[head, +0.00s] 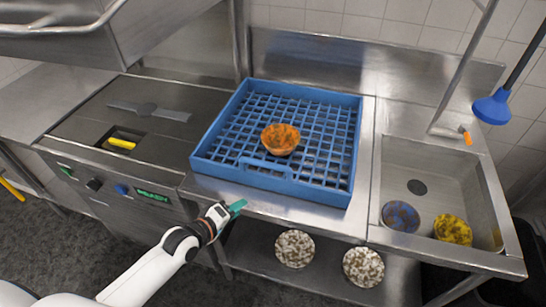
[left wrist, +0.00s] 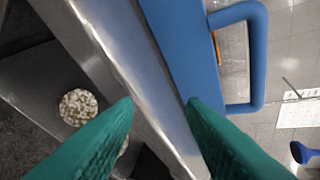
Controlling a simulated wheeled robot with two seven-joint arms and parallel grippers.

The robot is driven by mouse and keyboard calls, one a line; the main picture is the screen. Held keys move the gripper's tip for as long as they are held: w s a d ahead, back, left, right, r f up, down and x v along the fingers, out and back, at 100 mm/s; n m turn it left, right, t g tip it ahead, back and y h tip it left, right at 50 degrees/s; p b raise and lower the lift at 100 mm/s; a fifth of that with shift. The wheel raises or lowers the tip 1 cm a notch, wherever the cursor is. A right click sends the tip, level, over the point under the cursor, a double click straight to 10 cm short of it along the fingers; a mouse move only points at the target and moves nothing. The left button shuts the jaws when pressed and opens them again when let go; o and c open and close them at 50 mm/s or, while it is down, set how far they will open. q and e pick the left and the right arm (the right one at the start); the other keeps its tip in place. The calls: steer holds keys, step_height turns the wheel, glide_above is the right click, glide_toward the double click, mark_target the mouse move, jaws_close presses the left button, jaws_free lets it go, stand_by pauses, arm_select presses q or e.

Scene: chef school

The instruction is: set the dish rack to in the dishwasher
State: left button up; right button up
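The blue dish rack (head: 207,148) sits on the steel counter, with a grid floor and a handle loop on its front side. An orange speckled bowl (head: 281,139) stands in it. The dishwasher (head: 85,115) is to the left of the rack, with its hood (head: 150,25) raised above. My left gripper (head: 238,207), with green fingers, is just in front of the counter edge, below and left of the rack handle. In the left wrist view its fingers (left wrist: 160,102) are apart and empty, with the rack handle (left wrist: 258,55) ahead and to the right. My right gripper is not in view.
A sink (head: 440,165) on the right holds a blue bowl (head: 400,216) and a yellow bowl (head: 452,229). Two speckled plates (head: 294,248) (head: 363,267) lie on the shelf below the counter. A steel post (head: 238,40) stands behind the rack's left corner.

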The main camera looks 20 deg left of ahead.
arm_select(q)
step_height(320, 180, up, 10)
steer(key=w+n+t+h, duration=0.2)
steer(key=w+n, duration=0.1)
steer(key=shift+n, duration=0.3)
steer(key=x, duration=0.4)
steer(key=p+x, duration=0.1)
steer(key=x, duration=0.3)
steer(key=p+x, duration=0.1)
steer(key=x, duration=0.3)
steer(key=shift+s+d, duration=0.15)
steer(key=shift+d, duration=0.25)
jaws_close()
